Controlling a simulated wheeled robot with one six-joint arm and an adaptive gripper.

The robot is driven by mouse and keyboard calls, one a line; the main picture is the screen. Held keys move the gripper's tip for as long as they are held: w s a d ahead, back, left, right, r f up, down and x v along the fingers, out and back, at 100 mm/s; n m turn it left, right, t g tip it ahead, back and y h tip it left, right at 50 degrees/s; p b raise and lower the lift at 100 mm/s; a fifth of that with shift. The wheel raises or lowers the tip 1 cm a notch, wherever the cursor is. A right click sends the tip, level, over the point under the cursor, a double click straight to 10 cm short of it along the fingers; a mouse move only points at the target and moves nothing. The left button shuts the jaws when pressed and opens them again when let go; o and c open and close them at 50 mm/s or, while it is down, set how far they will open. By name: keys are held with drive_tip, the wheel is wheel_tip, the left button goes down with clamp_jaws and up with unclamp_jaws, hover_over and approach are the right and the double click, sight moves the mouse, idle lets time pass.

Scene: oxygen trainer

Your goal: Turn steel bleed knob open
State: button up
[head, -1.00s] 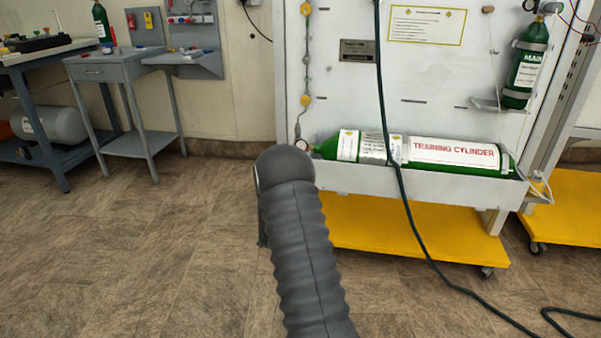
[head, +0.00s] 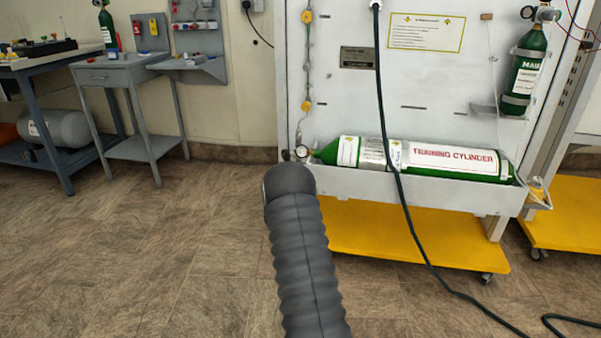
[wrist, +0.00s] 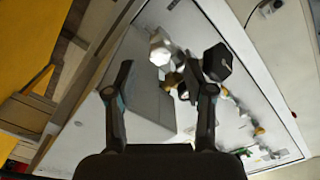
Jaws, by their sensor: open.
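In the wrist view my gripper (wrist: 160,92) is open, with its two dark fingers spread and pointing at the fittings on the white panel. A pale faceted knob (wrist: 160,50) lies just beyond the gap between the fingertips. A black faceted knob (wrist: 217,62) is close to the right fingertip; I cannot tell whether they touch. Small brass and round fittings (wrist: 183,90) show between the fingers, partly hidden by the right one. I cannot tell for sure which fitting is the steel bleed knob. In the head view my arm hides the gripper.
The green training cylinder (head: 450,161) lies in a white tray (head: 420,192) on the panel (head: 440,80). A dark hose (head: 400,195) hangs across the front onto the floor. A small round gauge (head: 302,151) sits by the cylinder's left end. Open floor (head: 150,260) lies left.

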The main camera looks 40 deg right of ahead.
drive_tip(key=shift+x, duration=2.75)
